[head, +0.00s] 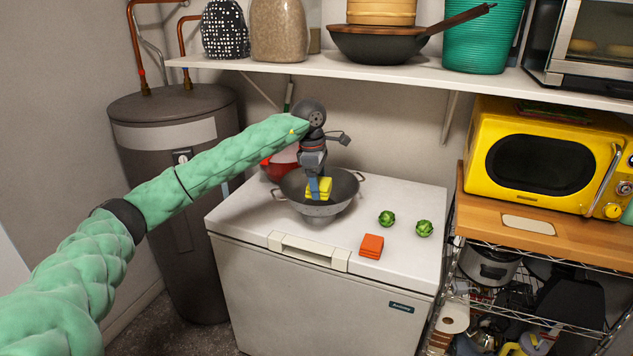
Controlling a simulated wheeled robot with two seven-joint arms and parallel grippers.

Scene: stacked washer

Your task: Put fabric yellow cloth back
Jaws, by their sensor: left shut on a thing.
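The yellow cloth (323,187) is a small folded piece at my left gripper's fingertips. My left gripper (319,187) points down and is shut on the cloth. It holds it over or inside a grey two-handled wok-like bowl (346,203); I cannot tell whether the cloth touches the bowl. The bowl stands on a white chest freezer (400,190). An orange folded cloth (371,246) lies on the freezer near its front edge. My right gripper is not in view.
Two green sprout-like vegetables (386,217) (424,228) lie right of the bowl. A red pot (277,166) stands behind it. A shelf (400,71) with pans hangs above. A yellow microwave (545,155) stands at right, a dark tank (175,200) at left.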

